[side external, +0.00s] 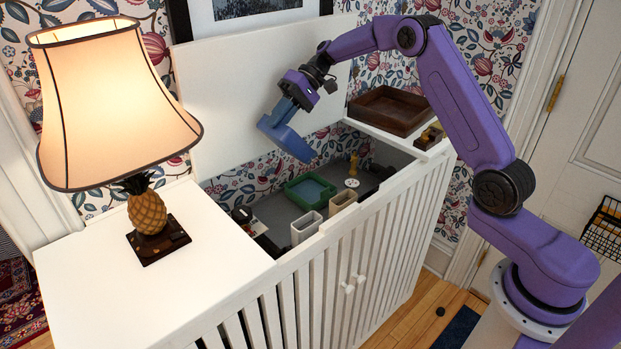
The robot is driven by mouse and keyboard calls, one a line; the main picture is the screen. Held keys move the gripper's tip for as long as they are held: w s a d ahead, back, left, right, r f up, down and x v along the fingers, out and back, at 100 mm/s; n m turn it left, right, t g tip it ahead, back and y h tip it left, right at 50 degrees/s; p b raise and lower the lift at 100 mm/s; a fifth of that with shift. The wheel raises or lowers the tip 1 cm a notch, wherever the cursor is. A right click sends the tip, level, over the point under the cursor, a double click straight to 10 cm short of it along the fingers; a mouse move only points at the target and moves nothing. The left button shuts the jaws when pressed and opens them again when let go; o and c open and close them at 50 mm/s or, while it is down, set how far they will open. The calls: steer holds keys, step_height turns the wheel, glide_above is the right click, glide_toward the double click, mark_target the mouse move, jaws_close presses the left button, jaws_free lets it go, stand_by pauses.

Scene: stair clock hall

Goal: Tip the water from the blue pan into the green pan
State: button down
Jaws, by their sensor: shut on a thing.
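The blue pan (286,137) hangs in the air, steeply tilted, its lower right end pointing down. My gripper (293,95) is shut on the blue pan at its upper part. The green pan (291,199) sits on the grey floor inside the open white cabinet, below and slightly right of the blue pan, not touching it. The inside of the green pan looks blue-teal, which may be water. The inside of the blue pan is turned away, and no falling stream is visible.
Two pale upright holders (305,228) (343,201) stand near the green pan, with a round white-topped item (351,183) behind. A brown tray (388,110) rests on the cabinet's right top. A lit lamp (115,100) stands left. The cabinet's front wall (350,240) borders the opening.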

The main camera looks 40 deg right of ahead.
mark_target(297, 150)
steer(key=shift+a+f+h, duration=4.55)
steer(key=shift+a+h, duration=0.65)
steer(key=shift+a, duration=0.85)
step_height(297, 150, up, 5)
steer(key=shift+d+f, duration=0.1)
steer(key=s+d, duration=0.2)
steer(key=d, duration=0.1)
steer(key=s+d, duration=0.2)
steer(key=d, duration=0.2)
steer(key=s+d, duration=0.3)
steer(key=d, duration=0.1)
steer(key=shift+s+f, duration=0.1)
steer(key=shift+f, duration=0.3)
steer(key=s+d+f, duration=0.2)
steer(key=s+d, duration=0.5)
steer(key=s, duration=0.4)
steer(key=shift+d+f, duration=0.2)
steer(key=shift+d, duration=0.15)
steer(key=shift+s, duration=0.1)
